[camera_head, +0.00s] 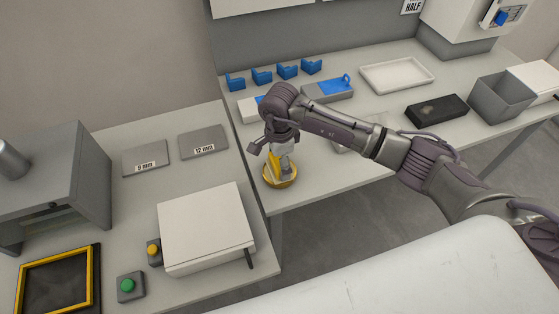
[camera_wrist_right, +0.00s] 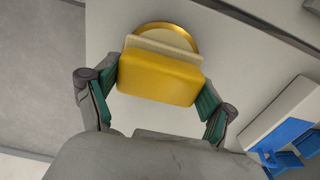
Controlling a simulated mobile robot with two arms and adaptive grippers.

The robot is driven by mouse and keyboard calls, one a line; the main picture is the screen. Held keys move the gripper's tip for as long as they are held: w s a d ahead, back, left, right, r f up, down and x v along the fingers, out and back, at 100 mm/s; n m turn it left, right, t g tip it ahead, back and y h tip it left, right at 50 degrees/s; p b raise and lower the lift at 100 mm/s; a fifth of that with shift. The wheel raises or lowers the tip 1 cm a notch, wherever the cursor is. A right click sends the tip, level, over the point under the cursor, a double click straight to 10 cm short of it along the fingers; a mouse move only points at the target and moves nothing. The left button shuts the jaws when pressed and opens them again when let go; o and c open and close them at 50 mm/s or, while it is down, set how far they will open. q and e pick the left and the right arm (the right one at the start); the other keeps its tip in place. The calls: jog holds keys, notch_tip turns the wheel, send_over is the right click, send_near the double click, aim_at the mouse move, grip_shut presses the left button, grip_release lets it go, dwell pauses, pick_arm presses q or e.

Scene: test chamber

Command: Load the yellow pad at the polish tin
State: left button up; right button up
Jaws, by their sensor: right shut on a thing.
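The yellow pad (camera_wrist_right: 158,78) is held between the two fingers of my right gripper (camera_wrist_right: 155,98), as the right wrist view shows. A pale layer shows along its far edge. The polish tin (camera_wrist_right: 187,34) is round with a gold rim and lies just beyond the pad, partly hidden by it. In the head view the tin (camera_head: 280,182) stands near the table corner, below my right gripper (camera_head: 278,165), and a bit of the yellow pad (camera_head: 272,164) shows there. I cannot tell whether the pad touches the tin. My left gripper is not in view.
A white-lidded box (camera_head: 205,228) stands to the left of the tin. Behind are several blue holders (camera_head: 287,71), a grey block with a blue part (camera_head: 327,90) and a white tray (camera_head: 398,74). A black block (camera_head: 436,110) and a grey bin (camera_head: 503,99) stand at the right.

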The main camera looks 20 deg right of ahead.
jog(key=shift+s+f, duration=0.1)
jog(key=shift+r+p, duration=1.65)
jog(key=shift+r, duration=1.9)
